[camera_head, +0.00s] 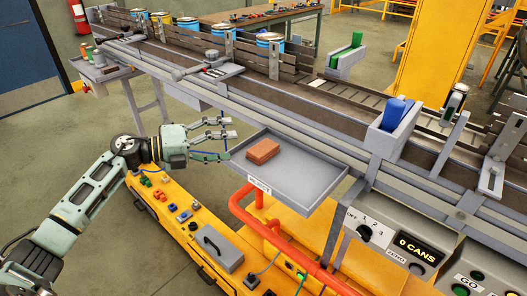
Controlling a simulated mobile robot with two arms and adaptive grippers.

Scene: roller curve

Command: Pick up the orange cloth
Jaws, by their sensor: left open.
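The orange cloth (263,151) looks like a small folded block. It lies on the grey tray (305,181) beside the conveyor, towards the tray's left part. My left gripper (229,142) comes in from the left, at the tray's left edge. Its fingers are spread and empty, pointing right towards the cloth, with a gap between them and it. My right gripper is not in view.
The conveyor (330,100) with several cans (270,44) runs behind the tray. An orange-red pipe (247,212) stands below the tray. A control panel (400,245) is at lower right. A blue item (396,112) sits in a grey holder.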

